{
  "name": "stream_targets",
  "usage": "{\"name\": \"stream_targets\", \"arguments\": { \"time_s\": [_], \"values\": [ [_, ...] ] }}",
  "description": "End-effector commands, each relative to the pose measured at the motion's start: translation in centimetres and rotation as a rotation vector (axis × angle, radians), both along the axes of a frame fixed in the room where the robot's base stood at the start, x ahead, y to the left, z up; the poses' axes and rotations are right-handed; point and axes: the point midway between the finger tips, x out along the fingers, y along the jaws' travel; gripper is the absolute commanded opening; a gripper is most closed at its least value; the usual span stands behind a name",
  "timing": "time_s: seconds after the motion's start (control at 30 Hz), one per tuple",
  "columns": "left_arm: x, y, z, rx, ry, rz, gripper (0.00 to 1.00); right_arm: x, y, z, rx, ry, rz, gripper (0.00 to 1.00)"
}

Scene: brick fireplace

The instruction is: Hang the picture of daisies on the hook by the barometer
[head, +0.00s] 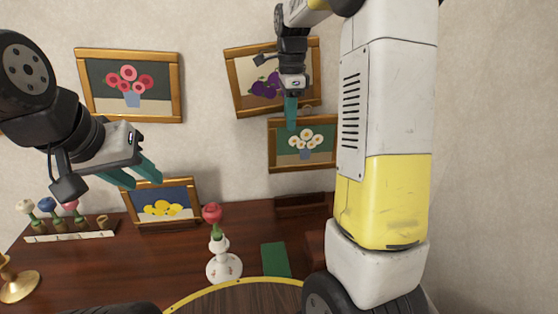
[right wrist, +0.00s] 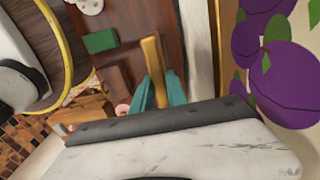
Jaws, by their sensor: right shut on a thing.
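The picture of daisies (head: 275,161), white flowers in a blue vase in a gold-brown frame, is below the plum picture in the head view. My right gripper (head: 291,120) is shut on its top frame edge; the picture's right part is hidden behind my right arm. In the right wrist view, the gold frame edge (right wrist: 152,55) runs between the teal fingers (right wrist: 160,92). My left gripper (head: 140,178) is open and empty, above the lemon picture. I cannot see the barometer or the hook.
The rose picture (head: 83,87) and the slightly tilted plum picture (head: 235,87) are on the wall. The lemon picture (head: 165,224) stands on the dark table (head: 130,270). A white vase (head: 224,266) with a red flower, a green book-like thing (head: 275,260) and a brass candlestick (head: 18,287) are there too.

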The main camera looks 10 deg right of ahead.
Motion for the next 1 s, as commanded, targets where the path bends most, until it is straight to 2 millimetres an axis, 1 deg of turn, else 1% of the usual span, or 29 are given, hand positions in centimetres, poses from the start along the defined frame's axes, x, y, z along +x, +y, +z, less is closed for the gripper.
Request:
{"name": "stream_targets", "arguments": {
  "time_s": [0.03, 0.2, 0.3, 0.4, 0.5, 0.67, 0.83, 0.9, 1.0],
  "values": [
    [0.0, 0.0, 0.0, 0.0, 0.0, 0.0, 0.36, -0.1, -0.1, -1.5, -0.001, 0.005, -0.001, 0.0],
    [0.0, 0.0, 0.0, 0.0, 0.0, 0.0, 0.36, -0.1, 0.0, -6.1, -0.001, 0.005, 0.0, 0.0],
    [0.0, 0.0, 0.0, 0.0, 0.0, 0.0, 0.36, -0.1, -0.1, -8.6, -0.001, 0.004, -0.001, 0.0],
    [0.0, 0.0, 0.0, 0.0, 0.0, 0.0, 0.36, 0.0, 0.0, -10.4, -0.001, 0.002, 0.0, 0.0],
    [0.0, 0.0, 0.0, 0.0, 0.0, 0.0, 0.36, 0.0, 0.0, -11.4, 0.0, 0.0, 0.0, 0.0],
    [0.0, 0.0, 0.0, 0.0, 0.0, 0.0, 0.36, 0.0, 0.0, -12.5, 0.0, 0.0, 0.0, 0.0],
    [0.0, 0.0, 0.0, 0.0, 0.0, 0.0, 0.36, 0.0, 0.0, -14.9, 0.0, 0.003, 0.0, 0.0],
    [0.0, 0.0, 0.0, 0.0, 0.0, 0.0, 0.36, 0.0, 0.0, -15.5, 0.0, 0.001, 0.0, 0.0],
    [0.0, 0.0, 0.0, 0.0, 0.0, 0.0, 0.36, 0.1, 0.0, -15.6, 0.0, -0.002, 0.0, 0.0]
  ]
}}
